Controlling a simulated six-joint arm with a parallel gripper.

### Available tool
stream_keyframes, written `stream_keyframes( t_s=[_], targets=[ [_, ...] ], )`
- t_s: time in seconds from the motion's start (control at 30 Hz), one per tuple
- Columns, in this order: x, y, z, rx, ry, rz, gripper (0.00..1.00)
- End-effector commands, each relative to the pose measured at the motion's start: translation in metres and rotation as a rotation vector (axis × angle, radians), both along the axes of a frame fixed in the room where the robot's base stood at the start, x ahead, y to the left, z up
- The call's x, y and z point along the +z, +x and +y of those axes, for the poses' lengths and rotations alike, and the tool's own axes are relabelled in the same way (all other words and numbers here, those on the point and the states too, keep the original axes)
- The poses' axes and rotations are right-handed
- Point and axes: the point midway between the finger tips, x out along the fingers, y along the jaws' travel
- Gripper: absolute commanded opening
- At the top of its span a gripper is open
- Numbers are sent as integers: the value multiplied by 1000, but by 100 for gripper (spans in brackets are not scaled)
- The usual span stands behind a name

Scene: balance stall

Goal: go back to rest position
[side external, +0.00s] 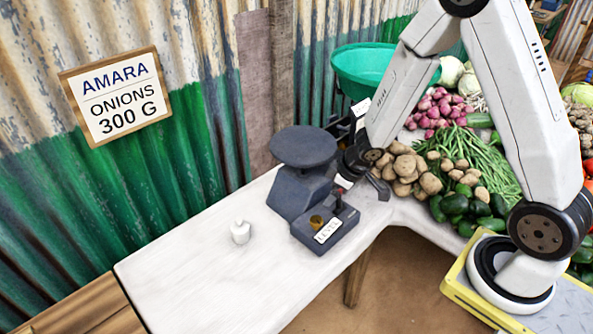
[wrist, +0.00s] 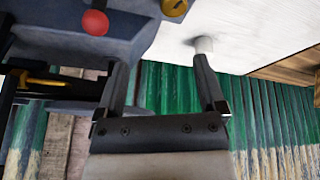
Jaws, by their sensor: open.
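My gripper (side external: 376,182) is low at the right of the dark blue balance scale (side external: 297,192), partly hidden by my own arm in the side view. In the wrist view its two dark fingers (wrist: 161,62) stand wide apart with nothing between them. The scale's round pan (side external: 302,146) looks empty. A box with a lettered label (side external: 327,231) and a brass piece (side external: 316,222) sits at its front. In the wrist view a red knob (wrist: 95,22) and a brass knob (wrist: 174,7) show on dark blue parts beyond the fingers.
A small white object (side external: 240,232) stands on the white table (side external: 205,275), whose left part is clear. Potatoes (side external: 408,170), green beans (side external: 478,160), red onions (side external: 438,110) and a green basin (side external: 365,70) crowd near my arm. A corrugated wall carries an onion sign (side external: 116,96).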

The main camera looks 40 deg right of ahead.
Motion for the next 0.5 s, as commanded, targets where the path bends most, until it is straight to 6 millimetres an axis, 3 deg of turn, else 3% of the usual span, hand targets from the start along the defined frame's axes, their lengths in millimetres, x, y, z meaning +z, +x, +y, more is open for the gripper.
stream_keyframes(
  t_s=[0.27,0.5],
  targets=[
    [49,-22,-1,-159,-64,6,89],
    [81,-56,8,-281,-57,58,89]
  ],
)
